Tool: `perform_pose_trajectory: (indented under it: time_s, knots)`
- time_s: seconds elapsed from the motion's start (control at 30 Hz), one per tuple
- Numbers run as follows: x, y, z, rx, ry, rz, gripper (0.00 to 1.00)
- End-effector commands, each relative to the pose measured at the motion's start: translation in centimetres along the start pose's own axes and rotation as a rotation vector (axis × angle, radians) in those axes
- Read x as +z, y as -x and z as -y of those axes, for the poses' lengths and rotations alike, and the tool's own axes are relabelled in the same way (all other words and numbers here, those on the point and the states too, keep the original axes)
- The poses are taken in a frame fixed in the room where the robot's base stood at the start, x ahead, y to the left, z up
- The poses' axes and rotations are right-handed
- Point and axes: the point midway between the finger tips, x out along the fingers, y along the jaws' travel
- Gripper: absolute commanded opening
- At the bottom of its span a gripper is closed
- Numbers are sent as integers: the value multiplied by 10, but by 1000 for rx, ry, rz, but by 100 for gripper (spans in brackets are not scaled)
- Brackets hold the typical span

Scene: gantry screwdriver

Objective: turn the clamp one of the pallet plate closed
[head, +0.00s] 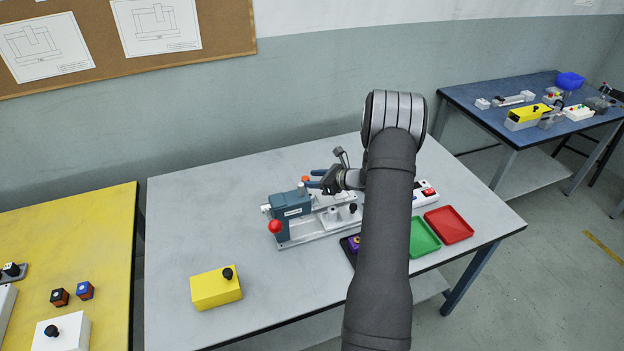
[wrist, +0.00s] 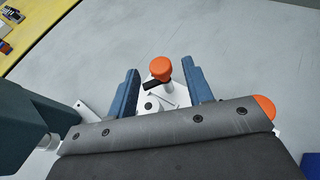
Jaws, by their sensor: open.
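An orange-capped clamp knob (wrist: 160,68) stands on a light metal part of the pallet plate (wrist: 179,97) in the wrist view. My gripper (wrist: 160,72) is open, with one blue finger on each side of this knob and a visible gap to both. The knob is a small orange spot (head: 305,179) at the finger ends in the head view. A second orange cap (wrist: 264,106) shows at the right, partly hidden behind my gripper body. I cannot tell which is clamp one. The black piece beside the first knob is partly covered.
The teal screwdriver unit (head: 291,204) with a red ball handle (head: 275,227) stands close left of my gripper. A yellow box (head: 215,288) is at the front left. Green (head: 424,237) and red (head: 449,224) trays lie right of my arm.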

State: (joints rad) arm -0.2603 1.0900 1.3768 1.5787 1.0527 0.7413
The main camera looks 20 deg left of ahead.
Motion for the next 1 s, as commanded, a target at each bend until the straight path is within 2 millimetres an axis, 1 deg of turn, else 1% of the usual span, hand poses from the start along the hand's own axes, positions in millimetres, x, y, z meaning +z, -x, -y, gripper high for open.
perform_pose_trajectory:
  time_s: [0.1,0.37,0.4,0.47,0.6,0.63,0.87,1.0]
  knots:
    - [0,-7,0,0,-1,0,47]
    - [0,-8,0,0,-1,0,47]
    - [0,-8,0,0,-1,0,43]
    - [0,-8,0,0,-1,0,31]
    - [0,-8,0,0,-1,0,3]
    - [0,-8,0,0,-1,0,2]
    - [0,-7,1,20,9,-1,2]
    - [0,-8,3,71,31,0,2]
